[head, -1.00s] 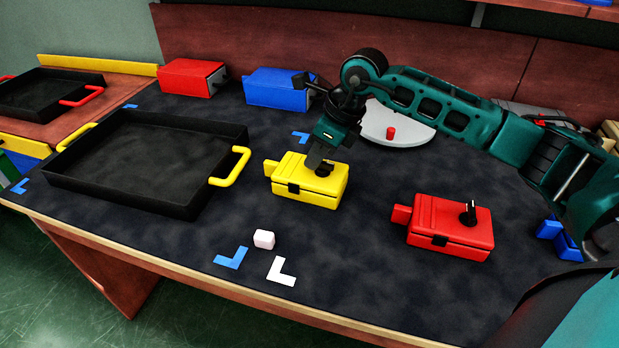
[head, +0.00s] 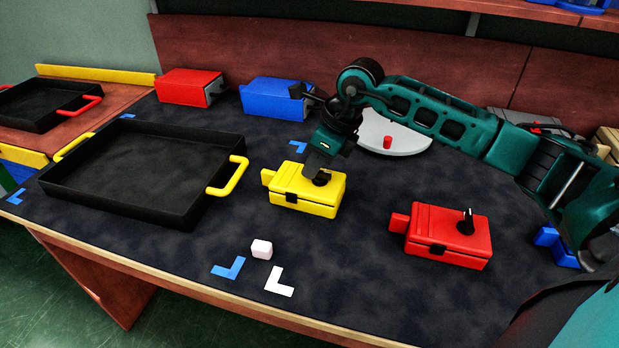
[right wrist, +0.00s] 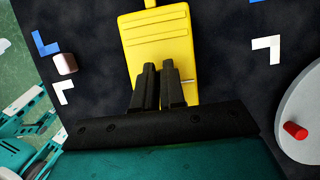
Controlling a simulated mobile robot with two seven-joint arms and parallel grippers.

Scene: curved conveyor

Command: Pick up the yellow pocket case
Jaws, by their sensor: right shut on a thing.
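The yellow pocket case (head: 305,193) lies on the dark table mat in the middle of the head view. In the right wrist view the yellow case (right wrist: 155,40) lies beyond and beneath the fingers. My right gripper (head: 318,176) reaches down onto the right part of the case's top, at its dark knob. In the right wrist view my right gripper (right wrist: 160,75) has its fingers close together; what is between them is hidden. The case looks to be resting on the mat. My left gripper is not in view.
A red case (head: 447,236) with a black knob lies to the right. A black tray (head: 120,207) with yellow handles is at left. A white cube (head: 262,249) sits near the front edge. Red (head: 189,87) and blue boxes (head: 276,98) stand at the back.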

